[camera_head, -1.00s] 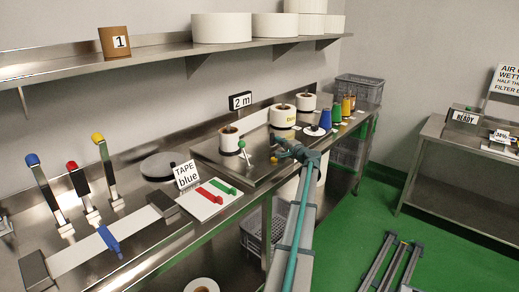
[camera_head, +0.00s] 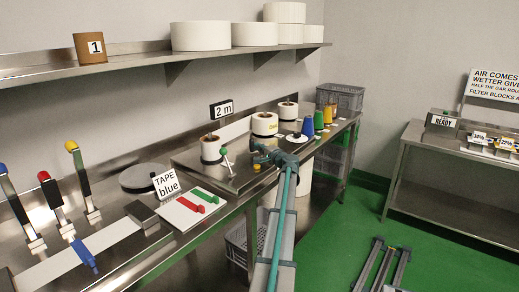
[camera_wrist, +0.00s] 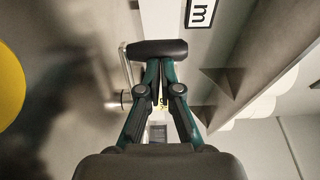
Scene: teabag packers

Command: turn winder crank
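My gripper (camera_head: 257,149) is right of that lever, above the winder's plate, near a small yellow knob (camera_head: 257,167). In the wrist view, a bent metal rod (camera_wrist: 128,75) with a dark rounded grip (camera_wrist: 157,47), apparently the crank, lies across my fingertips (camera_wrist: 157,65). The fingers are drawn almost together. I cannot tell whether they clasp the grip or only meet it.
Another roll (camera_head: 265,124) and coloured cones (camera_head: 307,126) stand behind the gripper. A tape board (camera_head: 195,208) and coloured levers (camera_head: 78,172) are at left. A shelf (camera_head: 150,62) runs above the bench. A second bench (camera_head: 430,150) stands at right, with green floor between.

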